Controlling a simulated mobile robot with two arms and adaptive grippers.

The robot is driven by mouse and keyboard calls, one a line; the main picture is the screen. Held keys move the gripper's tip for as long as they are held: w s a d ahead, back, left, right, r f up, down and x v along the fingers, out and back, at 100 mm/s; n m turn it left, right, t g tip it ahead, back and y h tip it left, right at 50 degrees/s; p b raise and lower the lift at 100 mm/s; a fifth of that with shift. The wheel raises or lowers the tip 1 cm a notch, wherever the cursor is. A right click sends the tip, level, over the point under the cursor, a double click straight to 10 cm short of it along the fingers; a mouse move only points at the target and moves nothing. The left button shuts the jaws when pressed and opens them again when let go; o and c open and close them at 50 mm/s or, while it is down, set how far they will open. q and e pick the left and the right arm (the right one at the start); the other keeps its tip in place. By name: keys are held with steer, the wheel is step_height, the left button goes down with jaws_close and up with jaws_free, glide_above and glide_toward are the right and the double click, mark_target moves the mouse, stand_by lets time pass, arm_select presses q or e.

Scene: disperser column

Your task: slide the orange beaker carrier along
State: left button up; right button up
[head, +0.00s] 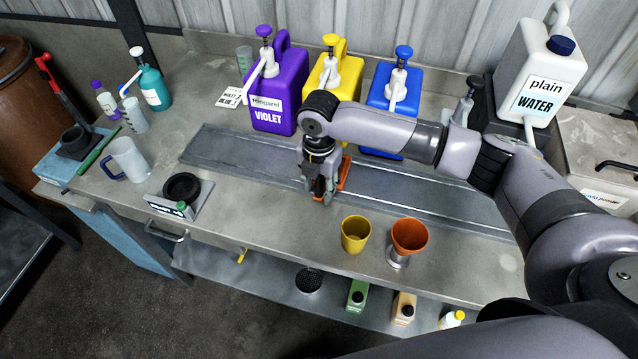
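The orange beaker carrier (346,172) sits on the metal rail (235,152) that runs across the bench, in front of the yellow jug. Only its right edge shows, and my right gripper and wrist hide the rest. My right gripper (322,195) points down at the carrier's left and front side, close against it. Whether its fingers touch or grip the carrier cannot be told. My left gripper is not in view.
Violet (277,95), yellow (322,82) and blue (380,95) pump jugs stand behind the rail. Yellow (355,236) and orange (408,238) cups stand in front, near the bench edge. The rail's left stretch is clear.

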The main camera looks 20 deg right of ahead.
steer(key=shift+c, duration=0.2)
jaws_close()
stand_by(0.6)
